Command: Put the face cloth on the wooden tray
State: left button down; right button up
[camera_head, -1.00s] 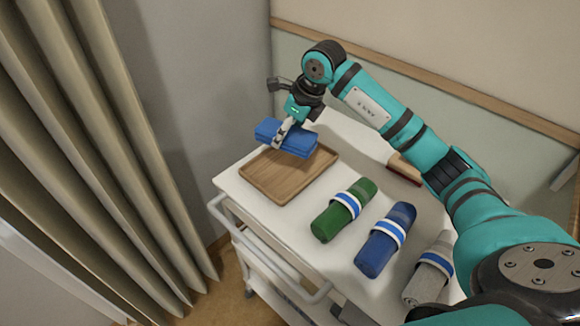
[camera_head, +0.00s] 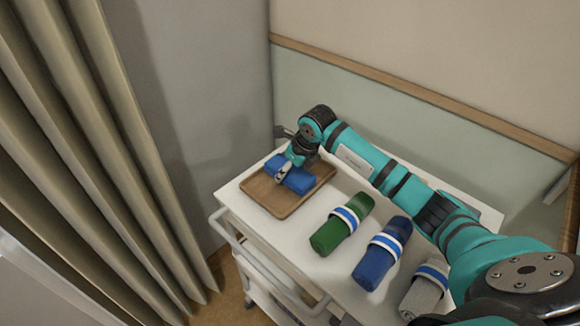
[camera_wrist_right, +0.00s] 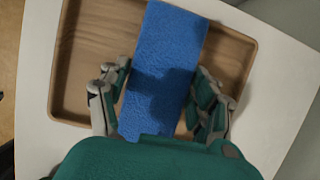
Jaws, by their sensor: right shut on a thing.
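The blue folded face cloth (camera_head: 294,177) is at the wooden tray (camera_head: 268,203), over its middle. My right gripper (camera_head: 284,174) is shut on the cloth from above. In the right wrist view the cloth (camera_wrist_right: 165,60) lies lengthwise between the two fingers of the right gripper (camera_wrist_right: 160,100), with the tray (camera_wrist_right: 85,60) beneath. The cloth is low in the tray; whether it touches the tray floor I cannot tell. My left gripper is not in view.
A green roll (camera_head: 341,226), a blue roll (camera_head: 382,253) and a grey roll (camera_head: 425,290), each with a striped band, lie right of the tray on the white trolley top (camera_head: 308,262). A trolley rail (camera_head: 262,265) runs along the front. A curtain (camera_head: 95,150) hangs at left.

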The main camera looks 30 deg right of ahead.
jog(key=o, duration=1.1)
jog(key=shift+f, duration=0.1)
jog(key=shift+o, duration=0.2)
jog(key=shift+r, duration=0.45)
jog(key=b+v, duration=0.2)
jog(key=v, duration=0.9)
jog(key=shift+r, duration=0.2)
jog(key=shift+s, duration=0.15)
